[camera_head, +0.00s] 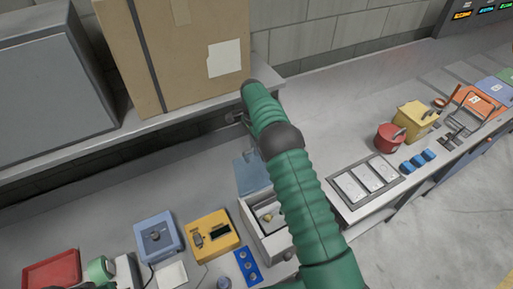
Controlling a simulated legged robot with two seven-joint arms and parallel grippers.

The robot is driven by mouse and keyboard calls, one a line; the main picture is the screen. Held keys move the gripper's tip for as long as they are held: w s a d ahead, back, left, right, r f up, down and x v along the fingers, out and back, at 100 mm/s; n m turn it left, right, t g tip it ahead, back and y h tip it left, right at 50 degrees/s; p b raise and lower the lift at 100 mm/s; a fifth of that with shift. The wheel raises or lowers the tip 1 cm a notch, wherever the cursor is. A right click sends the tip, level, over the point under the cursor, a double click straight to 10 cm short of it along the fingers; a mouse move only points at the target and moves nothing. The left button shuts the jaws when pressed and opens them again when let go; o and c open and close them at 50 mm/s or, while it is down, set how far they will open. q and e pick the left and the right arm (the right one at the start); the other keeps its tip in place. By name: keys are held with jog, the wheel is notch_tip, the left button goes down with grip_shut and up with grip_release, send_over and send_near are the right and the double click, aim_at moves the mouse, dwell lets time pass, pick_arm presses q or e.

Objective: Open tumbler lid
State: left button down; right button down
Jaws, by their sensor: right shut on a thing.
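My right arm, green with dark joints, reaches up through the middle of the view. My right gripper (236,118) is small, dark and partly hidden by the arm, near the shelf edge. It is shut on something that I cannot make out. Below it, a flat blue panel (252,172), which looks like a raised lid, stands at the back of an open pale box (253,226). The arm covers the right part of the box. No other tumbler can be told for sure.
A cardboard box (185,55) and a grey case (50,90) stand on the shelf above. Blue (158,237) and yellow (213,236) devices sit left of the pale box. A framed tray (365,182), red pot (388,138) and yellow box (415,120) lie right.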

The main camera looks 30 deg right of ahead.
pick_arm(q)
jog(key=shift+s+r, duration=0.1)
jog(key=shift+s, duration=0.25)
pick_arm(e)
jog(key=shift+w+f, duration=0.1)
